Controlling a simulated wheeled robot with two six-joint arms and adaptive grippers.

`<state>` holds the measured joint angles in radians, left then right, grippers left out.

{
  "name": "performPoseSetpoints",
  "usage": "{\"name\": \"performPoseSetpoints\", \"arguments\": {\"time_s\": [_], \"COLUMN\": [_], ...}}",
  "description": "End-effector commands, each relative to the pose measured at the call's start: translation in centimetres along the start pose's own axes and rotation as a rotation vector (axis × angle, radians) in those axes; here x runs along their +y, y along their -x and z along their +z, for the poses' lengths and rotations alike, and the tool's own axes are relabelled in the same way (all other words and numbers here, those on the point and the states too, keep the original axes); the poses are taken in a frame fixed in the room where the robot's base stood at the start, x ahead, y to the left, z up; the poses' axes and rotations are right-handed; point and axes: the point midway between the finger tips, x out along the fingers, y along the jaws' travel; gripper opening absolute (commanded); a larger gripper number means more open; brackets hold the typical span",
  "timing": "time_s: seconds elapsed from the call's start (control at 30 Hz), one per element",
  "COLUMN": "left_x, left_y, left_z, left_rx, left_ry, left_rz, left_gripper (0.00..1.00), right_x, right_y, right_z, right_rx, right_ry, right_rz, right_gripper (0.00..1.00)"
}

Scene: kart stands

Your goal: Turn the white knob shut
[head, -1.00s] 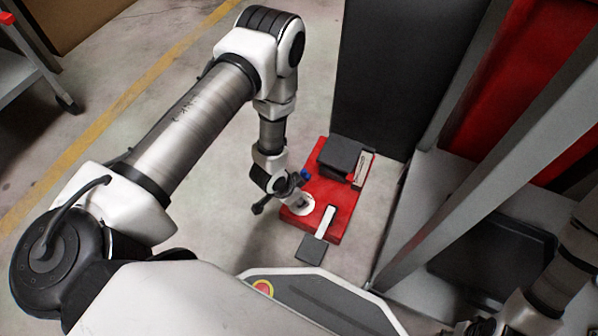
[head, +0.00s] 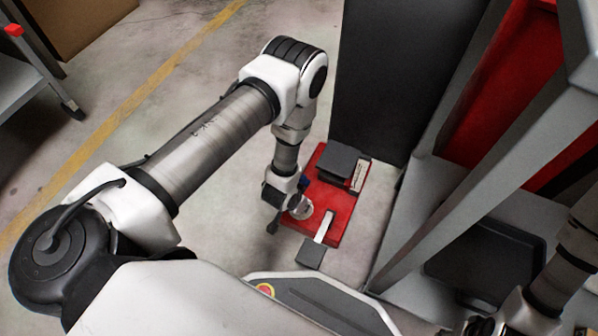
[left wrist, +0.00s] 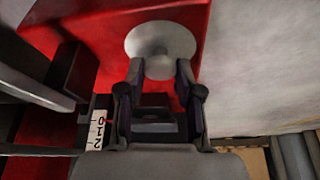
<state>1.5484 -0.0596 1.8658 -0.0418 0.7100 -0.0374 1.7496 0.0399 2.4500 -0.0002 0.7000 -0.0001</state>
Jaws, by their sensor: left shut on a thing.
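The white knob (head: 302,210) is a round disc with a raised middle on a red panel (head: 338,204) low on the floor. It also shows at the top of the left wrist view (left wrist: 160,36). My left gripper (head: 295,203) reaches down to it from above. In the left wrist view the two dark fingertips (left wrist: 160,69) sit on either side of the knob's raised middle and are closed on it. The wrist hides part of the knob in the head view. My right gripper (head: 482,326) is partly in view at the bottom right, and its jaws are unclear.
On the same panel are a dark box (head: 338,159) with a white label plate (head: 358,176) and a white lever (head: 324,226) with a dark end block (head: 311,254). A tall dark cabinet (head: 390,80) and grey stand frame (head: 450,200) stand close right.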

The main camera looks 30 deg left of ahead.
Motion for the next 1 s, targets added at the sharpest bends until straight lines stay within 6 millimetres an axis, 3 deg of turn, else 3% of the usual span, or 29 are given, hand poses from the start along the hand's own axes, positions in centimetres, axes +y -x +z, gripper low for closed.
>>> {"name": "performPoseSetpoints", "arguments": {"time_s": [0.1,0.5,1.0], "left_x": [0.2,0.4,0.6], "left_y": [0.3,0.1,-0.2], "left_z": [-0.1,-0.2,-0.3], "left_rx": [0.000,0.000,0.001], "left_ry": [0.099,0.452,0.811], "left_rz": [-0.041,-0.186,-0.335], "left_gripper": [0.00,0.00,0.00], "right_x": [0.0,0.0,0.0], "right_y": [1.3,3.3,3.6], "right_z": [0.0,0.0,0.0], "right_rx": [0.000,0.000,0.000], "right_ry": [0.000,0.000,0.000], "right_rz": [0.000,0.000,0.000], "right_gripper": [0.40,0.40,0.40]}}
